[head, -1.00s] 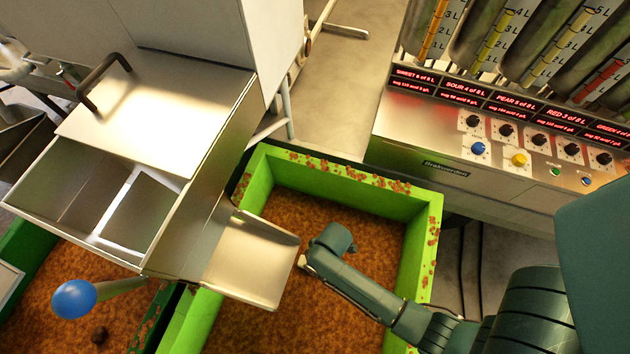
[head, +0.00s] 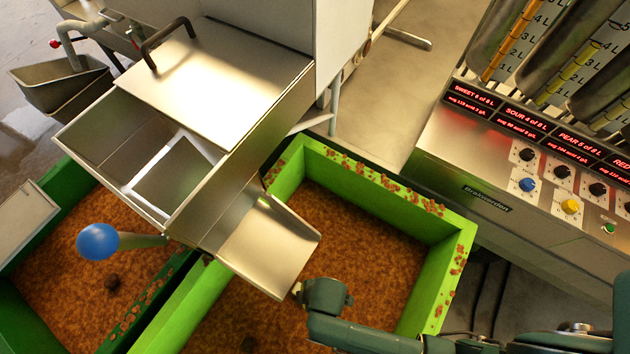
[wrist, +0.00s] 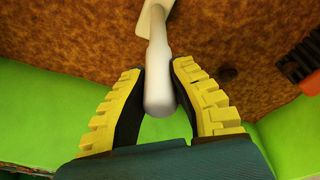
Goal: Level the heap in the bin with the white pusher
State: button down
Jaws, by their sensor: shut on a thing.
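The white pusher shows in the wrist view, its pale round handle (wrist: 159,85) running up to a flat white head (wrist: 152,14) at the top edge. My gripper (wrist: 158,68) is shut on the handle, one yellow-and-black finger on each side. The brown heap (wrist: 75,45) lies beyond it; I cannot tell whether the head touches it. In the head view the bright green bin (head: 375,182) holds the brown heap (head: 365,235), which looks fairly flat from above. My arm reaches over the bin's near part; the fingers and most of the pusher are hidden there.
A steel chute (head: 268,245) overhangs the bin's left side. A darker green bin (head: 35,325) stands left, with a blue knob (head: 97,241) above it. A control panel (head: 545,165) stands right. An orange-and-black object (wrist: 303,62) is at the wrist view's right edge.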

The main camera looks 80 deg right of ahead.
jog(key=w+a+b, duration=0.3)
jog(key=w+a, duration=0.1)
jog(key=a, duration=0.5)
jog(key=s+d+p, duration=0.3)
jog(key=s+d, duration=0.2)
jog(key=d, duration=0.6)
jog(key=s+d+p, duration=0.2)
jog(key=s+d, duration=0.3)
jog(key=d, duration=0.6)
jog(key=w+a+p, duration=0.2)
jog(key=w+a, duration=0.4)
jog(key=a, duration=0.6)
jog(key=w+a+p, duration=0.2)
jog(key=w+a, duration=0.3)
jog(key=a, duration=0.7)
jog(key=w+p+v, duration=0.3)
jog(key=p+v, duration=1.1)
jog(key=shift+w+a+r, duration=0.3)
jog(key=shift+r, duration=0.35)
dwell(0.5)
